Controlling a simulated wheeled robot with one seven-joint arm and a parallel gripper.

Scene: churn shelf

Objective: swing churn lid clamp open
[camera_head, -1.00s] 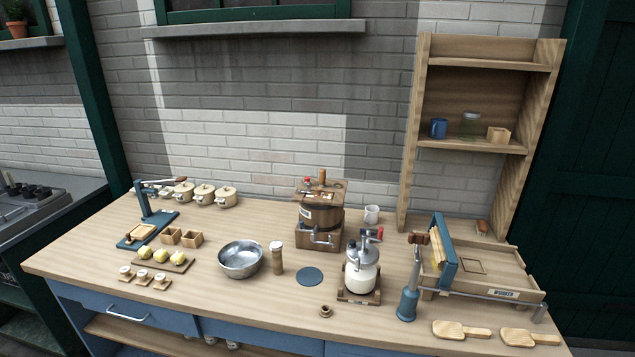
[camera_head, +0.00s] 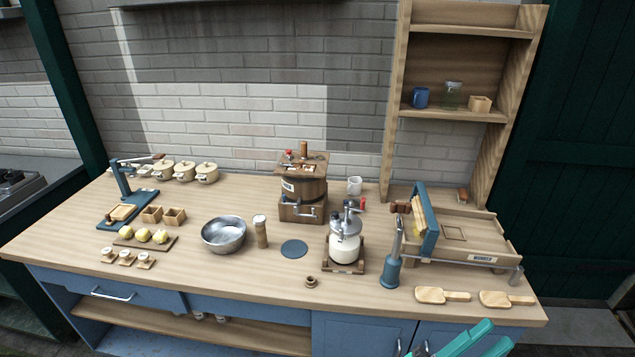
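A dark wooden barrel churn (camera_head: 304,190) stands upright near the back middle of the worktop, on a wooden base with a metal handle. Its flat square lid (camera_head: 318,168) carries an upright wooden post (camera_head: 303,149), a red knob (camera_head: 289,153) and small metal parts. The clamp is too small to make out, so I cannot tell its state. Part of my arm end, my gripper (camera_head: 467,341), shows as teal and grey pieces at the bottom edge, low in front of the counter and far from the churn. Its fingertips are not clear, and it touches nothing I can see.
A glass jar churn with a crank (camera_head: 345,246) stands in front and right of the wooden churn. A white mug (camera_head: 354,186) is beside it. A blue-framed press (camera_head: 425,220) and tall shelf (camera_head: 393,130) stand right. A metal bowl (camera_head: 223,235) is left.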

